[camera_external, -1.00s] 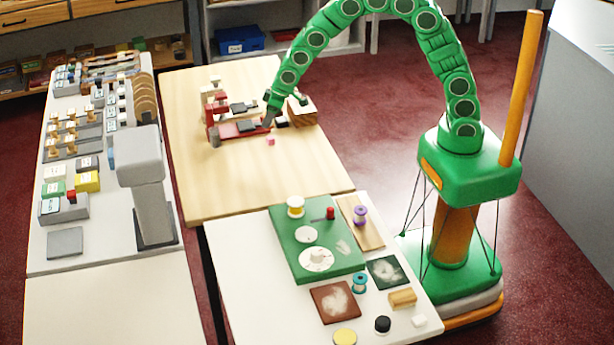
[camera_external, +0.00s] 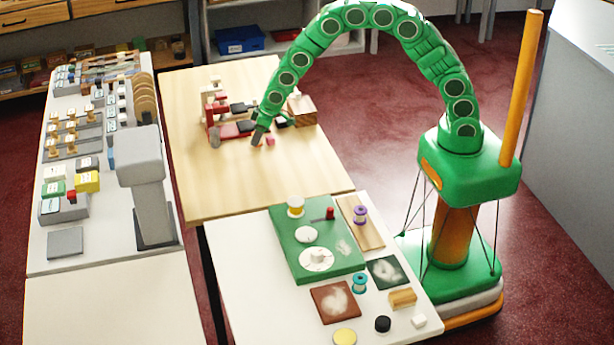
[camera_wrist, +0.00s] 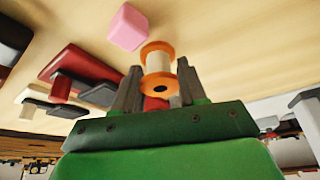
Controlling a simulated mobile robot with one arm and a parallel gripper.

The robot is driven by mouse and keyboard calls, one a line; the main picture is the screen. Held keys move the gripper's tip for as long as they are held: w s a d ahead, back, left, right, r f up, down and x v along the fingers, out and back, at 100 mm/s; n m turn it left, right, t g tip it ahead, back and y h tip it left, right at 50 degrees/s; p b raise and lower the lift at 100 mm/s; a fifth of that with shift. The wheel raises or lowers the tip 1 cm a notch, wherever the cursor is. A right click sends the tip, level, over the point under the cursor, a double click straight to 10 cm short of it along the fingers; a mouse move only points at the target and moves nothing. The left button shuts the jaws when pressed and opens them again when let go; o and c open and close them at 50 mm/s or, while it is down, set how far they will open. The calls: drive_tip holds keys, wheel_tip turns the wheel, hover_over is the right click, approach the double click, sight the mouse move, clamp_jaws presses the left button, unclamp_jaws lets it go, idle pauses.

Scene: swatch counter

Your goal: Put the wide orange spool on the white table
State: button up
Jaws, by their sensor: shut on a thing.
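The orange spool (camera_wrist: 158,51), with wide orange flanges and a cream middle, sits between the two fingers of my gripper (camera_wrist: 160,85) in the wrist view. My gripper is shut on it. In the external view my gripper (camera_external: 257,139) is over the pale wooden table, just left of a small pink block (camera_external: 270,141); the spool cannot be made out there. The pink block (camera_wrist: 128,27) also shows beyond the spool in the wrist view. A white table (camera_external: 235,265) stands in front, with a bare left strip.
Red and dark clamp-like tools (camera_external: 228,128) and a wooden block (camera_external: 302,110) are close behind my gripper. A grey-white counter (camera_external: 100,253) stands left.

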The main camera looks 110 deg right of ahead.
drive_tip(key=shift+f, duration=0.25)
drive_tip(key=shift+f, duration=0.15)
drive_tip(key=o, duration=1.1)
